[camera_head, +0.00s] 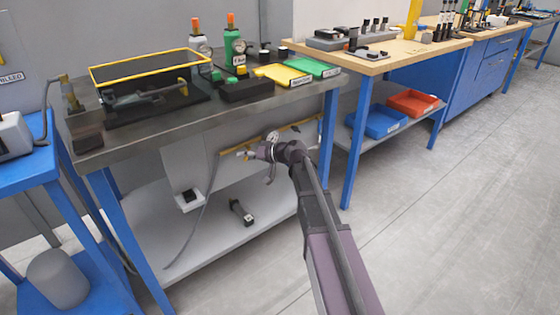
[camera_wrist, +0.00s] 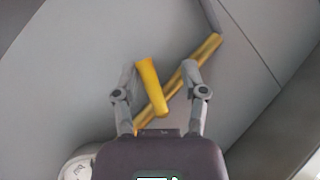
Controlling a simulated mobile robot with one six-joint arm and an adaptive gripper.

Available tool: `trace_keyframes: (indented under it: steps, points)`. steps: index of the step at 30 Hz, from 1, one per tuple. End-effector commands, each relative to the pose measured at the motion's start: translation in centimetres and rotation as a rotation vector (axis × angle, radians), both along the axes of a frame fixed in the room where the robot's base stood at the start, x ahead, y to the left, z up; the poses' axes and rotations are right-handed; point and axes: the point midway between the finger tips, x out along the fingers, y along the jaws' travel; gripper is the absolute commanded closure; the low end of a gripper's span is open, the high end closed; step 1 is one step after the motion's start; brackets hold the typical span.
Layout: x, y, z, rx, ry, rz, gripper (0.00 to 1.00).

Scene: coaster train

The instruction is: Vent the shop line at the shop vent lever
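A yellow lever (camera_wrist: 151,85) shows in the wrist view between the fingers of my gripper (camera_wrist: 159,72), nearer the left finger. It slants across a thin brass-yellow pipe (camera_wrist: 205,52) that runs diagonally behind it. The fingers stand apart on either side, so my gripper is open; I cannot tell whether either finger touches the lever. In the head view my gripper (camera_head: 250,153) is under the front of the grey-topped bench, by the yellow pipe (camera_head: 292,130). The lever is too small to make out there. No label on the lever is readable.
A round gauge (camera_wrist: 77,166) is partly cut off at the wrist view's lower left. The bench top (camera_head: 190,125) overhangs my arm. A grey hose (camera_head: 207,205) hangs to the lower shelf (camera_head: 160,225), where a small black-and-grey part (camera_head: 241,212) lies. Open floor (camera_head: 450,200) is at right.

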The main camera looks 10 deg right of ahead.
Motion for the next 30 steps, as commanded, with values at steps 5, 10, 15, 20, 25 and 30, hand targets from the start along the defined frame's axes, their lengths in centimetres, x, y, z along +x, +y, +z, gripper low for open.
trace_keyframes:
  steps: [5, 10, 15, 20, 25, 30]
  points:
    - [-0.1, 0.3, -0.1, 0.141, 0.067, 0.001, 0.47]
    - [-0.3, 0.5, 0.3, 0.274, 0.130, 0.001, 0.47]
    - [-0.4, 0.7, 0.7, 0.408, 0.195, 0.001, 0.47]
    - [-0.9, -0.1, 1.4, 0.490, 0.233, -0.001, 0.47]
    - [-2.0, -2.3, 1.4, 0.486, 0.231, -0.002, 0.47]
    - [-3.0, -4.4, 1.4, 0.485, 0.231, -0.002, 0.47]
